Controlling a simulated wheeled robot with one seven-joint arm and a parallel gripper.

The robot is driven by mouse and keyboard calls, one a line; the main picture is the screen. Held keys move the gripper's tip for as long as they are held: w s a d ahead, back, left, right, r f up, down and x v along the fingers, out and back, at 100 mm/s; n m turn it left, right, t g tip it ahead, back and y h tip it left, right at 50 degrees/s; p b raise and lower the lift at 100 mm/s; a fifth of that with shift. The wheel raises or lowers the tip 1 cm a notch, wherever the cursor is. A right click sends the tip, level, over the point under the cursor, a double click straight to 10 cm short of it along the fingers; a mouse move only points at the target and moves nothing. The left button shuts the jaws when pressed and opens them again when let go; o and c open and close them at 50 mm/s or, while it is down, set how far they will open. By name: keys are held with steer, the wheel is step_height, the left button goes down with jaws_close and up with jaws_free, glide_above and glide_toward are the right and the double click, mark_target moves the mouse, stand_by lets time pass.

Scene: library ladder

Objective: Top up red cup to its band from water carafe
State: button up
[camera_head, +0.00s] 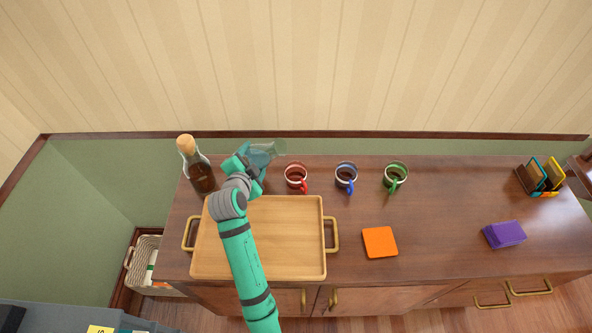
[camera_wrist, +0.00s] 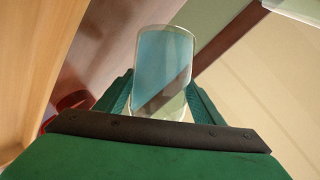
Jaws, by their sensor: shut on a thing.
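My gripper (camera_head: 248,166) is shut on the clear glass water carafe (camera_head: 266,153). The carafe is tilted, its mouth end toward the right, to the upper left of the red cup. The carafe also fills the middle of the wrist view (camera_wrist: 164,65) between the two fingers (camera_wrist: 160,98). The red cup (camera_head: 296,176) stands upright on the cabinet top, its handle toward the front right. A bit of red shows at the left of the wrist view, partly hidden. The cup's band and water level are too small to tell.
A blue cup (camera_head: 346,177) and a green cup (camera_head: 396,176) stand to the right. A corked dark bottle (camera_head: 201,176) stands at left. A wooden tray (camera_head: 290,262) lies below my arm. An orange square (camera_head: 380,242) and purple block (camera_head: 504,235) lie on the cabinet top (camera_head: 440,220).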

steer(key=shift+a+m+p, duration=0.3)
steer(key=shift+m+p, duration=0.1)
steer(key=shift+p, duration=0.2)
stand_by(1.0)
steer(key=shift+w+f+y, duration=0.15)
steer(key=shift+w+y, duration=0.05)
steer(key=shift+y, duration=0.2)
steer(key=shift+s+d, duration=0.1)
steer(key=shift+a, duration=0.25)
steer(key=shift+a+p, duration=0.15)
steer(key=shift+p, duration=0.15)
steer(key=shift+m, duration=0.3)
steer(key=shift+d, duration=0.3)
steer(key=shift+f, duration=0.1)
steer(key=shift+a+y, duration=0.2)
steer(key=shift+y, duration=0.1)
